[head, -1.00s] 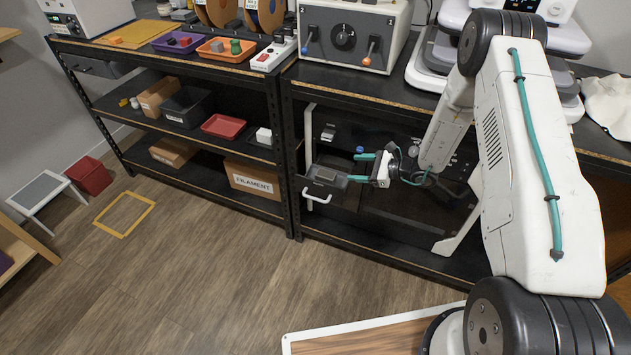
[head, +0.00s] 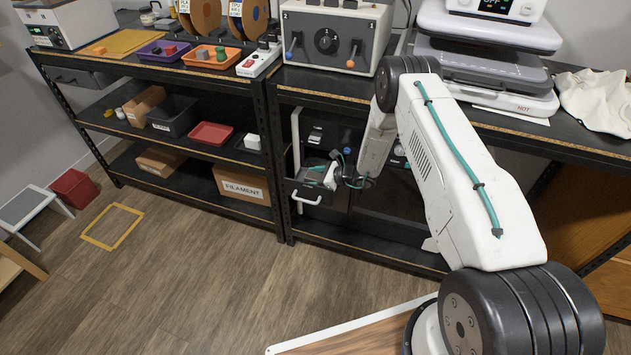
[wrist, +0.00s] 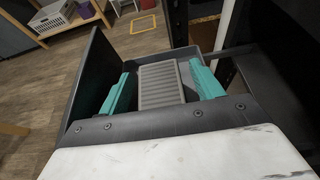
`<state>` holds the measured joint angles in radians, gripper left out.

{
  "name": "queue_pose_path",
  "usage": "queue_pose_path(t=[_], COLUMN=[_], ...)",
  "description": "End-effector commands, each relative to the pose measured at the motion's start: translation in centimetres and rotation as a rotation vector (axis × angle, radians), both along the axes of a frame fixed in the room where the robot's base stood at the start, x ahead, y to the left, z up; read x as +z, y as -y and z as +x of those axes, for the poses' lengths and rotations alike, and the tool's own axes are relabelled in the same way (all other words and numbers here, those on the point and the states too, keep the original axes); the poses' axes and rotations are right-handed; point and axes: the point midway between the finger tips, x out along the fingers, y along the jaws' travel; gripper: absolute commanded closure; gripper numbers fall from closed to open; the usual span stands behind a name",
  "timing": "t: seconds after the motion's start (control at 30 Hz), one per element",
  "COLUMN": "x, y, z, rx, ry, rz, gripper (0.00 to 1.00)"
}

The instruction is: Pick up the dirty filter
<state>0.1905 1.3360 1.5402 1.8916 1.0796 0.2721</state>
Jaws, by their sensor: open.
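The dirty filter (wrist: 158,88) is a grey ribbed block in the wrist view, lying in an open dark drawer (wrist: 88,75). My gripper (wrist: 162,84) is open, with one teal finger on each side of the filter. A narrow gap shows on the left; I cannot tell whether the right finger touches it. In the head view my gripper (head: 318,176) is over the pulled-out drawer (head: 296,187) under the bench. The filter is hidden there behind the gripper.
A white drawer handle (head: 305,198) sticks out at the front. A dark upright post (head: 277,160) stands left of the drawer. A lever-fitted control box (head: 335,38) stands on the bench above. The floor in front (head: 200,265) is clear.

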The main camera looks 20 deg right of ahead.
Motion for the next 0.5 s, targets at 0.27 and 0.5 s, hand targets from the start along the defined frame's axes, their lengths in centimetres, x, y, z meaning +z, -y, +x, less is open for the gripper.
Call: queue_pose_path(t=[0.27, 0.5], x=[-0.21, -0.20], y=[-0.44, -0.41], z=[0.24, 0.24], rx=[0.000, 0.000], ry=[-0.001, -0.001], rz=[0.001, 0.001], gripper=[0.35, 0.83])
